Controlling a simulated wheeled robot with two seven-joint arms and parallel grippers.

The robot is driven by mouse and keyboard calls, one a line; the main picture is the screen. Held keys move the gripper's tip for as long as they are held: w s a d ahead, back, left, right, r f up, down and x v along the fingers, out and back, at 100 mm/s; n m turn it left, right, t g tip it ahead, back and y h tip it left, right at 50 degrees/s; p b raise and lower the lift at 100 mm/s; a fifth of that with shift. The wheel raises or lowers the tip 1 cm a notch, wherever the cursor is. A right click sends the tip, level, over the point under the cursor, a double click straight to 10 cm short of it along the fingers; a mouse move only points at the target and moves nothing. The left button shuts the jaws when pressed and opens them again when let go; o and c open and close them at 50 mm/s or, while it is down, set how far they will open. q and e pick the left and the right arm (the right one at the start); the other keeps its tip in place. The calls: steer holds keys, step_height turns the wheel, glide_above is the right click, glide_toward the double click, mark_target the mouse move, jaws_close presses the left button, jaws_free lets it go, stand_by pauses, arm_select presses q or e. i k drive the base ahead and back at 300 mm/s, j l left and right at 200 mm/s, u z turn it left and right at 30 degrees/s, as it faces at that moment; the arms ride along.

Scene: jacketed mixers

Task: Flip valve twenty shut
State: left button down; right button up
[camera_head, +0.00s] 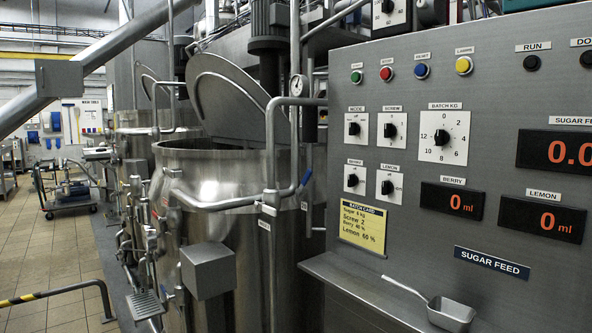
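No valve marked twenty can be made out. A steel jacketed mixer (215,230) with its round lid (228,100) raised stands left of the control panel. Steel pipes (272,170) run down its front, with small white tags too small to read. Small valve-like fittings, some with red parts (164,200), sit on the mixer's left side; their handle positions are unclear. Neither of my grippers is in view.
A grey control panel (400,210) with knobs, buttons and displays fills the right. A metal scoop (450,312) lies on its ledge (345,280). A black-yellow rail (50,293) crosses the lower left. Tiled floor (40,250) is open; a cart (68,190) stands farther back.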

mark_target(307, 177)
steer(key=i+j+z, duration=0.3)
steer(key=i+j, duration=0.15)
steer(key=j, duration=0.25)
steer(key=i+j+z, duration=0.2)
steer(key=j, duration=0.2)
